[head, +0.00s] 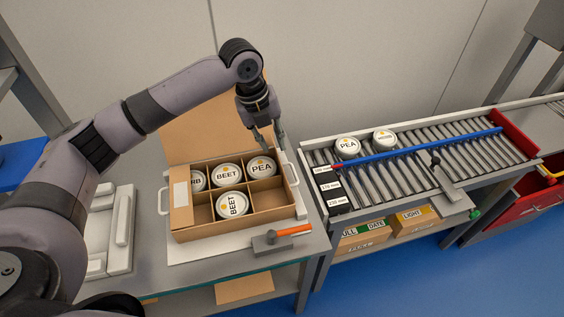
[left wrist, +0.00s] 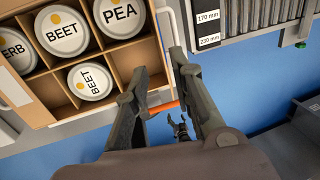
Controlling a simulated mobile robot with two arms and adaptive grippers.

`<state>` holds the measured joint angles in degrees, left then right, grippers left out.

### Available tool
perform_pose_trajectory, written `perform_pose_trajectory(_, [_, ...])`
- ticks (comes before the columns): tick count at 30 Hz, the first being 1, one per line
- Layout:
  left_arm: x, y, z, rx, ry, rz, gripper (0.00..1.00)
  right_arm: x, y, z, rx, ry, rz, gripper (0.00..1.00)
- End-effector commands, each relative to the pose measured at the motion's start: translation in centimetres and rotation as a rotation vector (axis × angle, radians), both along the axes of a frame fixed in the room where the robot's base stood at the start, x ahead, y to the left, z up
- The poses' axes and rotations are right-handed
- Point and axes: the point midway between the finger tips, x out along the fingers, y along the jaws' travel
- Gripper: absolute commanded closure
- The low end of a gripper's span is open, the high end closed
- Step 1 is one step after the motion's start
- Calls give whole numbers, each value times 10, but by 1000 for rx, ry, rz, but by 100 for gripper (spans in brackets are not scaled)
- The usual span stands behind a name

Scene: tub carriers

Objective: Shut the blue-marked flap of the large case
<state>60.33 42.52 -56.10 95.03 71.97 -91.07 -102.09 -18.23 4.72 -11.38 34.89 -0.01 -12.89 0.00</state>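The large case (head: 205,236) is an open cardboard box with dividers on the table. Several round tubs marked BEET, PEA and one partly hidden "RB" stand in its cells; some front cells are empty. A tall cardboard flap (head: 205,130) stands up at the back. A narrow cardboard panel (head: 181,216) with a white label lies along the left side. I make out no blue mark on either. My left gripper (head: 270,148) is open and empty, above the case's back right corner; its fingers also show apart in the left wrist view (left wrist: 158,65). A small dark shape (left wrist: 180,128) there may be my right gripper.
An orange-handled tool (head: 288,231) lies in front of the case. A white handle (head: 291,183) stands at its right. A roller conveyor (head: 400,178) with a blue bar (head: 420,147) and two tubs runs right. White fixtures (head: 122,230) lie left of the case.

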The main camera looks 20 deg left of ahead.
Motion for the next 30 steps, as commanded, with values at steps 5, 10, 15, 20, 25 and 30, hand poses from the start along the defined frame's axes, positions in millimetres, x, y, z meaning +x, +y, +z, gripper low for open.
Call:
perform_pose_trajectory(5, [4,-8,-38,0,6,0,78,2,1,12,2,-4,1,30])
perform_pose_trajectory(10, [9,-15,-72,0,4,0,78,30,3,21,6,-47,2,30])
perform_pose_trajectory(15, [13,-19,-96,0,2,1,78,38,6,26,10,-58,2,30])
perform_pose_trajectory(20, [14,-21,-107,0,0,0,78,28,7,27,11,-44,1,30])
perform_pose_trajectory(25, [15,-21,-110,1,-1,-1,78,17,6,26,9,-26,1,30])
perform_pose_trajectory(30, [15,-21,-110,0,0,0,80,15,6,26,8,-24,1,30])
